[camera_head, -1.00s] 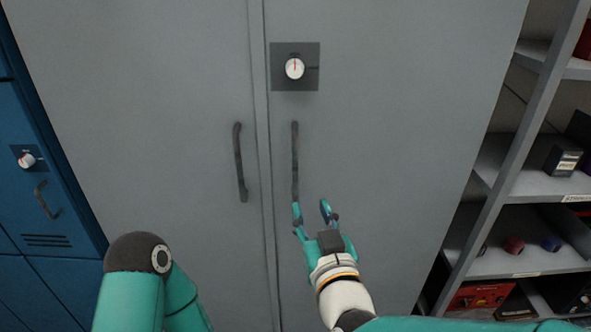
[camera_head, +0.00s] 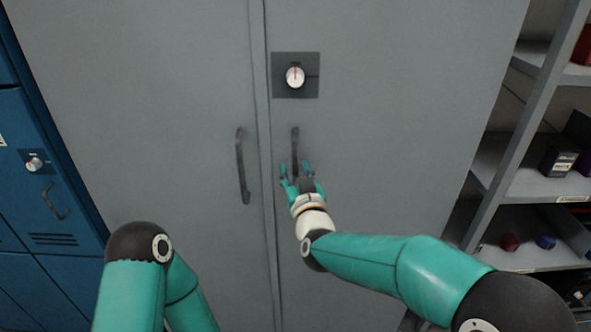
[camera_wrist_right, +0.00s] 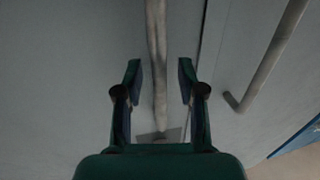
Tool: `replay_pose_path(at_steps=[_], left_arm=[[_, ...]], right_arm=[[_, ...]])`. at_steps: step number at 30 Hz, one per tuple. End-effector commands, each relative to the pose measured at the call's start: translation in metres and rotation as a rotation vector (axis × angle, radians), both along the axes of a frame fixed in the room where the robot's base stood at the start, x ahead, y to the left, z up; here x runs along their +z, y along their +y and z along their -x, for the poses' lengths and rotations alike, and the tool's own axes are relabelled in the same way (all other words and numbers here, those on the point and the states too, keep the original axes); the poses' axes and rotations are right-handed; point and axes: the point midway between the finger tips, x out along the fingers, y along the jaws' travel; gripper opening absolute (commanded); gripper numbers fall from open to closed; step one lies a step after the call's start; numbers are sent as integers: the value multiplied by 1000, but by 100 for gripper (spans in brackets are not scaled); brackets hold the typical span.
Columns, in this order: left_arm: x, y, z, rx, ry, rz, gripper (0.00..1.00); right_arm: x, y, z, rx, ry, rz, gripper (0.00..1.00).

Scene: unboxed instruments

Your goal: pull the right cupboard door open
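The grey cupboard's right door (camera_head: 400,120) is shut against the left door (camera_head: 150,110). Its dark vertical handle (camera_head: 295,143) is right of the seam. My right gripper (camera_head: 295,168) is at the lower part of this handle and hides its bottom end. In the right wrist view, the handle (camera_wrist_right: 157,60) runs between the two open fingers (camera_wrist_right: 158,82), with a gap on each side. The left door's handle (camera_head: 242,165) stands apart to the left, also visible in the wrist view (camera_wrist_right: 272,57). My left gripper is out of view; only my left arm shows at lower left.
A round dial on a dark plate (camera_head: 281,88) sits above the right door's handle. A blue locker (camera_head: 45,190) stands at the left. Open shelves (camera_head: 535,185) with small boxes stand close on the right.

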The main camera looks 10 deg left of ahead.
Motion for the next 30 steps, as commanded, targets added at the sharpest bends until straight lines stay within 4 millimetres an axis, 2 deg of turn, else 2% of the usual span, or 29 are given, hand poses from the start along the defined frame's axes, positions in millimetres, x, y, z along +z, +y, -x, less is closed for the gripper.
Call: replay_pose_path(at_steps=[7,14,25,30], left_arm=[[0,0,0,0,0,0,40],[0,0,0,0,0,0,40],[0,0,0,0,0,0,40],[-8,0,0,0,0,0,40]], right_arm=[[0,0,0,0,0,0,38],[0,0,0,0,0,0,0],[0,0,0,1,0,0,0],[-1,-2,5,13,-1,-1,0]])
